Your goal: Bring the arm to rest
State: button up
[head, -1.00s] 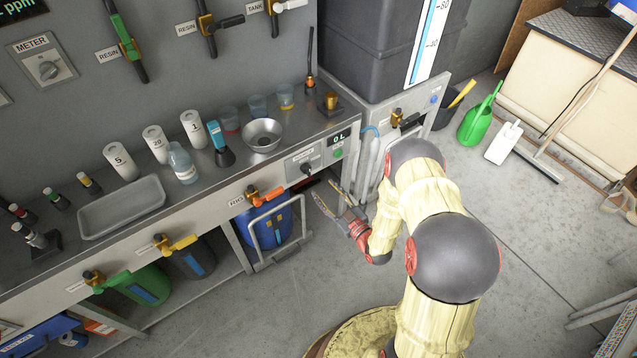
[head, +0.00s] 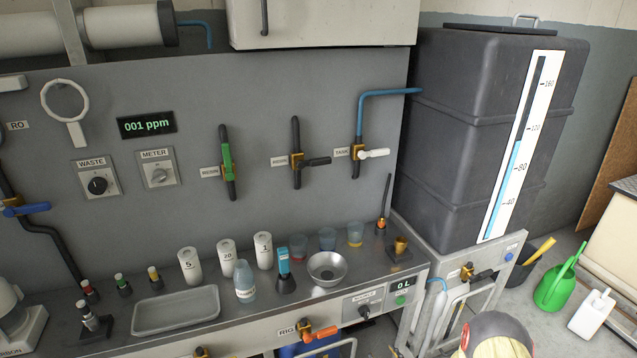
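My arm (head: 497,335) shows only as a dark rounded joint with a pale cream part at the bottom edge of the head view, right of centre. The rest of the arm and my gripper are below the picture, so the gripper's fingers do not show.
A steel bench (head: 245,327) with bottles, cups and a metal bowl (head: 327,268) runs along the wall panel. A large dark tank (head: 470,130) stands at the right on a grey cabinet.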

jog(key=s+d+f+m+g+h, duration=0.3)
jog(key=s+d+f+g, duration=0.2)
jog(key=s+f+g, duration=0.4)
jog(key=s+d+r+m+g+h+p, duration=0.1)
jog(key=s+d+r+m+g+h, duration=0.2)
jog(key=r, duration=0.6)
jog(key=s+a+r+t+p, duration=0.1)
jog(key=s+a+r, duration=0.3)
jog(key=r, duration=1.3)
jog(key=s+a+r+p, duration=0.3)
jog(key=s+r, duration=0.4)
jog(key=r, duration=0.9)
jog(key=s+a+r+t+y+p, duration=0.1)
jog(key=s+a+r, duration=0.4)
jog(key=r, duration=1.2)
jog(key=shift+s+r+t+p, duration=0.3)
jog(key=shift+r+p, duration=0.05)
jog(key=shift+p, duration=0.25)
